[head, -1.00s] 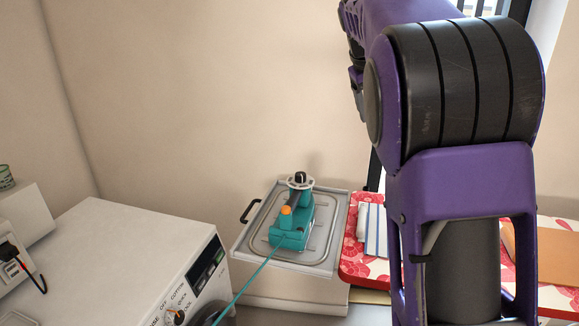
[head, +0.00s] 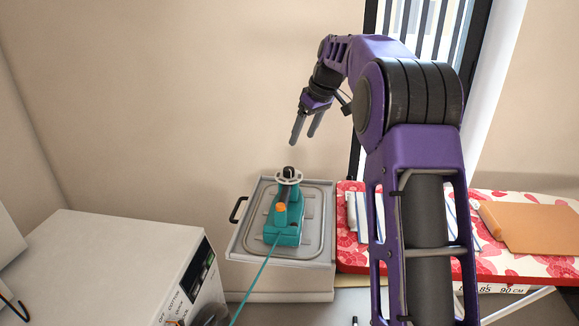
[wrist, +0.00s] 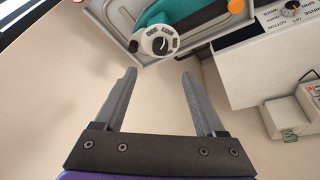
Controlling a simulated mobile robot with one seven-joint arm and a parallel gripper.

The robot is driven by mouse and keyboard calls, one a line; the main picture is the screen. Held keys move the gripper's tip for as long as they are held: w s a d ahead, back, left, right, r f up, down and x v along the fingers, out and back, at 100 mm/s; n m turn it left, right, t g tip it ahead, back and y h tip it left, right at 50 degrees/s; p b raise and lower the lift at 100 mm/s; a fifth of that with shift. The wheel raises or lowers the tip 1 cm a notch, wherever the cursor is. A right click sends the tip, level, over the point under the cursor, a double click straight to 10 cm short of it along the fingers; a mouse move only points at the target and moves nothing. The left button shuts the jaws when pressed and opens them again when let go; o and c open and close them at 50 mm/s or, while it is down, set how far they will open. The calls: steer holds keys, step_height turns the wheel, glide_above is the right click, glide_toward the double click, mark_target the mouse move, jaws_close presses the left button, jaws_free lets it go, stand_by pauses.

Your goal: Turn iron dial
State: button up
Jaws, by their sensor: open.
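A teal iron (head: 286,228) with an orange button (head: 281,209) sits on a grey tray-topped stand, its cable running toward the front. Its dial (head: 289,173), a black knob on a pale disc, is at the far end. My gripper (head: 304,140) is above the dial and slightly right of it in the head view, open and empty, fingers pointing down. In the wrist view the dial (wrist: 160,42) shows with dark marks around its white face, ahead of the fingertips of my gripper (wrist: 159,75) and apart from them. Part of the teal body is cut off by the frame's top.
The grey stand (head: 250,253) has a black handle on its left. A white washing machine (head: 110,262) stands front left. A red floral ironing board (head: 490,257) with an orange-brown board (head: 543,228) is to the right. The wall behind the stand is bare.

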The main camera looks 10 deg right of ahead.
mark_target(289, 169)
steer(key=x, duration=1.3)
steer(key=shift+f, duration=0.15)
jaws_close()
